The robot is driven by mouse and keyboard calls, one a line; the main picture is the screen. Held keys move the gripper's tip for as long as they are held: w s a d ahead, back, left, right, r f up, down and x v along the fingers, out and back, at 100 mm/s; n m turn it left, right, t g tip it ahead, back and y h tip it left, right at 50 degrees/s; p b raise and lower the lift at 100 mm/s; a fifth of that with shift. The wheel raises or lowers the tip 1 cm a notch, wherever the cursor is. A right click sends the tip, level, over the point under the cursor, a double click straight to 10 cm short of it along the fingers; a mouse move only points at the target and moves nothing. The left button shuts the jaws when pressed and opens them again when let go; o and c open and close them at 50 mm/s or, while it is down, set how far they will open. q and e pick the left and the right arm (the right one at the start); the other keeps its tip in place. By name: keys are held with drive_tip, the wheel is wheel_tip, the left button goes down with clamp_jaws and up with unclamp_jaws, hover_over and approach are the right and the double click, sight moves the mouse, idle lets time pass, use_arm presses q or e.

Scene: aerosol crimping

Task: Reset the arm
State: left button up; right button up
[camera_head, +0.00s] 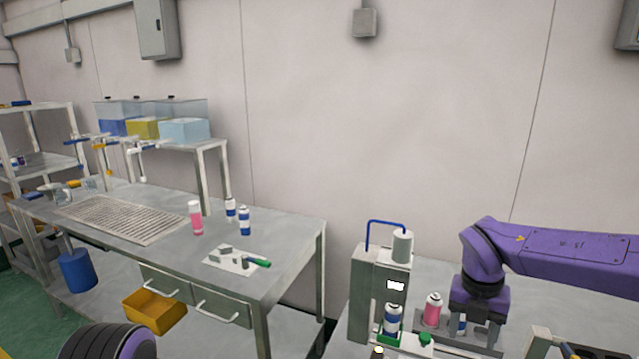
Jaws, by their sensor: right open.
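My right arm (560,252) comes in from the right in purple and bends down over the right bench. My right gripper (474,328) points down there, open. A blue-and-white can (462,324) is partly hidden by its fingers. A pink can (432,310) stands just left of the gripper, apart from it. Another blue-and-white can (392,319) stands in the crimping machine (364,290), above a green part. My left gripper is not in view; only a rounded purple-and-black link of mine shows at the bottom left.
The left bench (290,240) holds a pink can (195,217), two blue-and-white cans (244,220), a white sheet with small tools (235,262) and a grate (120,219). A blue bucket (76,270) stands underneath. Space above the benches is clear.

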drive_tip(key=s+d+f+n+t+h+b, duration=0.1)
drive_tip(key=s+d+f+n+h+b, duration=0.15)
drive_tip(key=f+n, duration=0.45)
drive_tip(key=s+d+f+n+h+b, duration=0.1)
drive_tip(key=s+d+f+n+h, duration=0.15)
drive_tip(key=f, duration=0.75)
drive_tip(key=s+d+f+n+t+h+b, duration=0.1)
drive_tip(key=s+f+n+h+b, duration=0.15)
drive_tip(key=f+n, duration=0.5)
drive_tip(key=s+a+f+n+y+b, duration=0.1)
drive_tip(key=s+a+f+n+y, duration=0.1)
drive_tip(key=s+f+n, duration=0.7)
drive_tip(key=s+a+f+n+t+y+b, duration=0.1)
drive_tip(key=s+a+f+n+y+b, duration=0.1)
drive_tip(key=s+f+n, duration=0.7)
drive_tip(key=s+a+y, duration=0.1)
drive_tip(key=s, duration=0.2)
drive_tip(key=shift+s+f+n, duration=0.2)
drive_tip(key=shift+s+n, duration=0.15)
drive_tip(key=shift+n, duration=0.05)
